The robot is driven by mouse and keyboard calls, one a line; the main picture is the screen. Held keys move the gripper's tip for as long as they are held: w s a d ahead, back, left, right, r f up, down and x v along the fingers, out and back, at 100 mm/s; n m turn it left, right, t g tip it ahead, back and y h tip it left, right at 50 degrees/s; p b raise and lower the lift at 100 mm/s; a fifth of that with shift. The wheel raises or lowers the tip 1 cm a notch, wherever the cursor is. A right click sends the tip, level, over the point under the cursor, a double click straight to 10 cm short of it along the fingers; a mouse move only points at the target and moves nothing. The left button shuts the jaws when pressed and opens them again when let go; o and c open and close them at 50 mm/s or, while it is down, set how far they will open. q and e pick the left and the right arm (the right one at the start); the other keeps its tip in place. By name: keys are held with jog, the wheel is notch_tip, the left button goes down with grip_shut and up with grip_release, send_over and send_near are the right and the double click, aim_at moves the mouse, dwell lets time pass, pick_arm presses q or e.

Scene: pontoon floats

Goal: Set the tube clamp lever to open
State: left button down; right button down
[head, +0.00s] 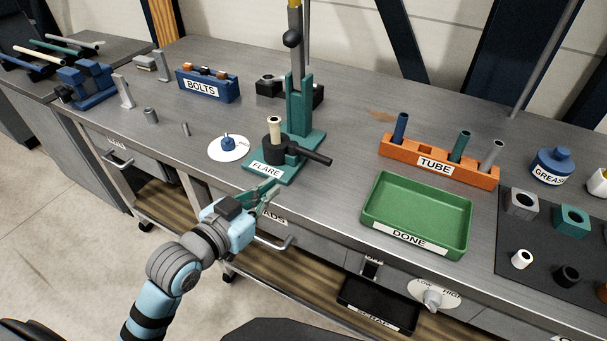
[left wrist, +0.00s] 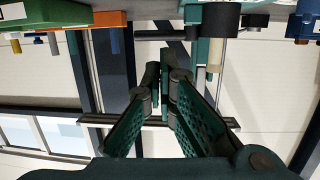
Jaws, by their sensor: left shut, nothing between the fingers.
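The green FLARE stand (head: 299,119) stands near the front edge of the bench. Low on it is a round black tube clamp (head: 277,150) with an upright cream tube (head: 275,128) in it. The black clamp lever (head: 311,156) sticks out to the right and slightly toward the front. My left gripper (head: 276,184) is at the bench front edge, just in front of the FLARE label, apart from the lever. In the left wrist view its fingers (left wrist: 165,78) are together and hold nothing. The clamp shows upside down at the top (left wrist: 211,20). My right gripper is out of view.
A green DONE tray (head: 413,251) and an orange TUBE rack (head: 440,175) stand to the right. A white disc with a blue knob (head: 228,143) lies left of the stand. The bench between lever and tray is clear.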

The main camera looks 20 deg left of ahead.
aim_at(313, 157)
pick_arm(q)
jog(key=b+x, duration=0.2)
jog(key=x, duration=1.1)
jog(key=shift+d, duration=0.15)
jog(key=shift+w, duration=0.15)
jog(key=shift+w+d+r+p, duration=0.15)
jog(key=shift+w+d+p, duration=0.2)
jog(key=shift+w, duration=0.15)
jog(key=shift+a, duration=0.1)
